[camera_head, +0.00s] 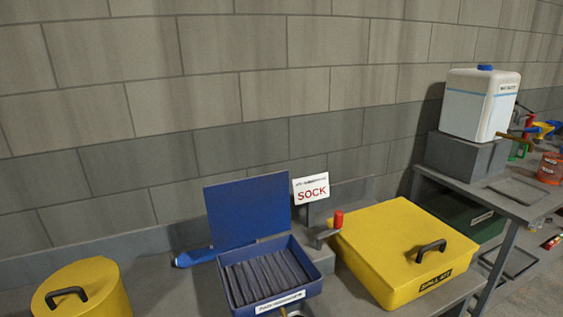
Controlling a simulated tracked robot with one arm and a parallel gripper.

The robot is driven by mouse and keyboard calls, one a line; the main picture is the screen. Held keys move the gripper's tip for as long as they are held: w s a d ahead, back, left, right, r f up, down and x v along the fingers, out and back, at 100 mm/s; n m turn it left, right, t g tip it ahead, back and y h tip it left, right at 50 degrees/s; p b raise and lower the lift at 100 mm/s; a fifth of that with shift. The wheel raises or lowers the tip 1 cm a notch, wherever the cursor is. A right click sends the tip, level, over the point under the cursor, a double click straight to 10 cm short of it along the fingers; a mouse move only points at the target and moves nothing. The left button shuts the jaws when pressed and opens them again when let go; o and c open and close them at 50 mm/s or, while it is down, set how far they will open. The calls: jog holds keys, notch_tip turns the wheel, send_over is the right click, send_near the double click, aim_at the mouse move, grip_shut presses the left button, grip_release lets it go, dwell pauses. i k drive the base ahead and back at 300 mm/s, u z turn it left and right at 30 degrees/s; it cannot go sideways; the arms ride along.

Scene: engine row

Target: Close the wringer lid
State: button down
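A blue box (309,271) stands on the bench at the bottom centre, and I take it to be the wringer. Its blue lid (247,211) stands open and upright at the back. Dark grey ridged parts (264,276) show inside. A white label (280,302) is on the front, its print too small to read. A crank with a red knob (338,219) is at its right side. My gripper is not in view.
A yellow spill kit box (392,245) with a black handle stands close on the right. A yellow round lidded container (85,290) is at lower left. A SOCK sign (311,188) stands behind. A blue-handled object (195,256) lies left of the lid. A white jug (480,104) is far right.

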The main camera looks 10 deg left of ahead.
aim_at(240, 210)
jog(key=u, duration=0.25)
jog(key=i, duration=1.05)
jog(key=u, duration=0.65)
